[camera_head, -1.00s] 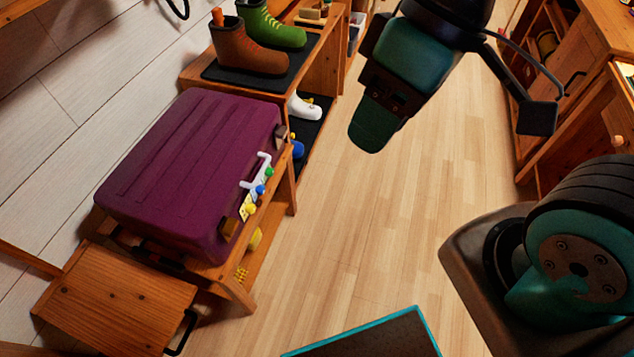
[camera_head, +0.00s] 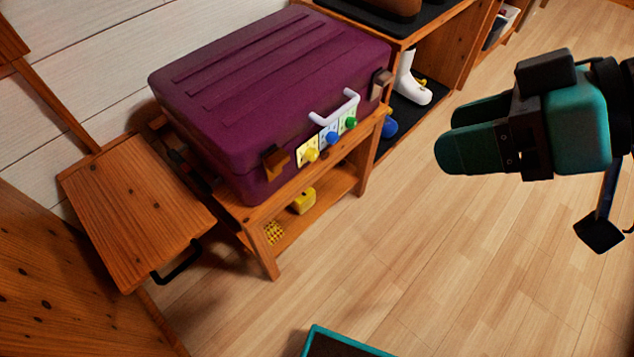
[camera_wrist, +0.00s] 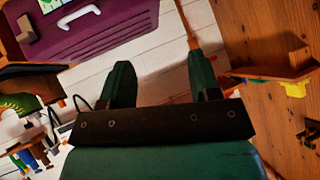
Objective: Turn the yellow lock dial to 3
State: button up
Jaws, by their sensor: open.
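The yellow lock dial (camera_head: 311,154) sits on a pale plate at the lower left of the purple suitcase's (camera_head: 262,78) front. A blue dial (camera_head: 333,138) and a green dial (camera_head: 351,122) sit beside it to the right, below a white handle (camera_head: 335,107). The number set on the yellow dial is too small to read. My gripper (camera_head: 452,138) is open and empty, well to the right of the suitcase and apart from it. In the wrist view, my gripper's two fingers (camera_wrist: 161,82) stand apart, and part of the suitcase (camera_wrist: 110,22) shows at the upper left.
The suitcase lies on a wooden bench (camera_head: 262,215) with a lower shelf holding yellow items (camera_head: 303,200). A shoe shelf with a white boot (camera_head: 411,80) stands behind.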

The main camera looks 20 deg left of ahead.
jog(key=w+a+f+n+t+y+b, duration=0.1)
jog(key=w+a+f+y+b, duration=0.15)
jog(key=f+b, duration=0.6)
jog(key=w+a+f+n+t+y+b, duration=0.1)
jog(key=a+f+y+b, duration=0.15)
jog(key=f+b, duration=0.6)
jog(key=m+t+y+b, duration=0.1)
jog(key=t+b, duration=0.4)
jog(key=b, duration=1.2)
send_near(315, 157)
jog(key=p+x, duration=0.9)
jog(key=p, duration=0.6)
jog(key=shift+p, duration=0.3)
jog(key=shift+w+a, duration=0.2)
jog(key=shift+a, duration=0.2)
jog(key=c, duration=0.9)
